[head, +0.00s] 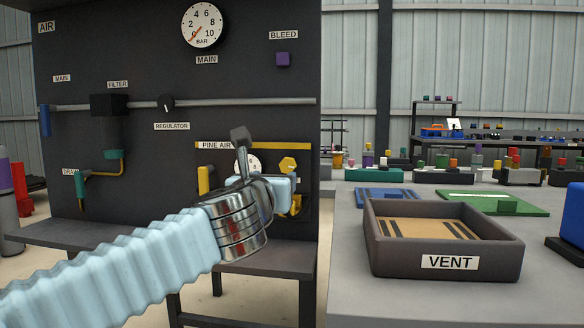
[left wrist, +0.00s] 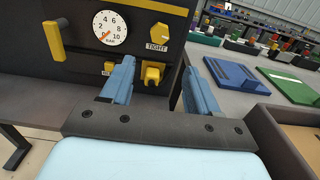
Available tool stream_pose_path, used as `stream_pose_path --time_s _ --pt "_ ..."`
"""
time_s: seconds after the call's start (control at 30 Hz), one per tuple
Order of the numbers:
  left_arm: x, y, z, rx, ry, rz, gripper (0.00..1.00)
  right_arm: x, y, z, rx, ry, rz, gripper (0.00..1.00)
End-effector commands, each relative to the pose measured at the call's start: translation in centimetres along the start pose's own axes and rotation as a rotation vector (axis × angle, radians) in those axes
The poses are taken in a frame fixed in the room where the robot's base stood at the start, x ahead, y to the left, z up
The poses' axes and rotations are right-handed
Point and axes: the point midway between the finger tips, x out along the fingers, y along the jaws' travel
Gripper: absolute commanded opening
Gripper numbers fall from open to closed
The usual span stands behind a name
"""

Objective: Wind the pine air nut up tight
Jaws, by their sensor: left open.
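The PINE AIR section of the dark panel has a yellow six-sided nut (head: 288,165), which also shows in the left wrist view (left wrist: 160,34) above a TIGHT label. Below it is a yellow fitting (left wrist: 152,74), seen between the fingers in the left wrist view and partly hidden by my arm in the head view. My left gripper (left wrist: 169,60) is open and empty, its blue fingers pointing at the panel just below the nut. In the head view my left wrist hides part of this section. My right gripper is not in view.
Left of the nut are a gauge (left wrist: 109,27) and a yellow lever (left wrist: 54,41). A grey bench (head: 345,225) stands right of the panel, with the VENT tray (head: 385,255), a blue plate (head: 387,196) and a green plate (head: 515,204). A ledge runs below the panel.

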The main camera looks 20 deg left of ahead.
Motion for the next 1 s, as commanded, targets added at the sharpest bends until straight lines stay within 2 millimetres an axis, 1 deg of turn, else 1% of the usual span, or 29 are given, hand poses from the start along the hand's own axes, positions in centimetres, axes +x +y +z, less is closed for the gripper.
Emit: stream_pose_path --time_s 0.17,0.4,0.5,0.6,0.77,1.0 --pt "3.1 0.0 -0.2 0.000 0.004 0.001 0.60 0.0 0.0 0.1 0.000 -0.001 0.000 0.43" --pt "8.7 0.0 -0.1 0.000 0.004 0.000 0.60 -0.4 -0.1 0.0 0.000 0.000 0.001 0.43" --pt "10.6 0.0 -0.1 0.002 0.003 0.000 0.60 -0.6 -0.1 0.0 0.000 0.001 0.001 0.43" --pt "12.0 0.0 0.0 0.002 0.003 0.000 0.60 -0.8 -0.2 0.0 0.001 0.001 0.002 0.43" --pt "13.2 0.0 -0.1 0.002 0.002 0.000 0.60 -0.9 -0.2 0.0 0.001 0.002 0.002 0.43" --pt "13.4 0.0 -0.1 0.003 0.001 0.000 0.60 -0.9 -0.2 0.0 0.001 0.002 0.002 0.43"
